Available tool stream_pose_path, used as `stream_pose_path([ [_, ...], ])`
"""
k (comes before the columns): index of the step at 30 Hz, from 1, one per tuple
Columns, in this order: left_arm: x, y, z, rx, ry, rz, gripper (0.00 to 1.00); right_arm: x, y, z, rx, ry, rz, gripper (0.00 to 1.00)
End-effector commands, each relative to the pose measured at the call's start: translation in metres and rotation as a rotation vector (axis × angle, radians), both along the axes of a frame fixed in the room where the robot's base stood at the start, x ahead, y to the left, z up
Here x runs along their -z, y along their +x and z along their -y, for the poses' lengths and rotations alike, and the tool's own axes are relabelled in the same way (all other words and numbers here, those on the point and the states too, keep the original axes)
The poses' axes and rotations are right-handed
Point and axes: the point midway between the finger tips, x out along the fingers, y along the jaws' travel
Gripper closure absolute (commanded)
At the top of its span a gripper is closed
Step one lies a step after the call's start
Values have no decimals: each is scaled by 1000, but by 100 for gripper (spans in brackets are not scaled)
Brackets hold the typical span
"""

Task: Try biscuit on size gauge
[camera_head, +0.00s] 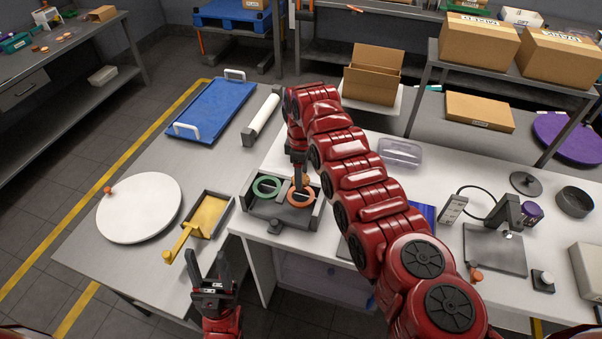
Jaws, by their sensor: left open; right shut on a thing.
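The size gauge (284,222) is a dark grey tray on the white table, with a green ring (266,187) on the left and an orange ring (301,197) on the right. My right gripper (299,184) points down over the orange ring. It is shut on a small brown biscuit (306,181), of which only a sliver shows; whether it touches the ring I cannot tell. My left gripper (222,265) is open and empty, fingers pointing up the picture, in front of the yellow tray.
A yellow tray with a handle (183,244), a white round board (140,208) and a blue tray (214,110) lie on the left grey table. A clear container (401,153) stands behind my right arm. A device on a dark plate (494,250) stands at right.

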Motion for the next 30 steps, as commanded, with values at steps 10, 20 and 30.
stream_pose_path([
  [10, 30, 0, 0, 0, 0, 0, 50, 34, -1, 1, 1, -1, -3, 56],
  [20, 52, 0, 0, 0, 0, 0, 50, 58, 0, 0, 0, -1, -1, 56],
  [30, 53, 0, 0, 0, 0, 0, 50, 60, 0, 0, 0, -1, -1, 56],
])
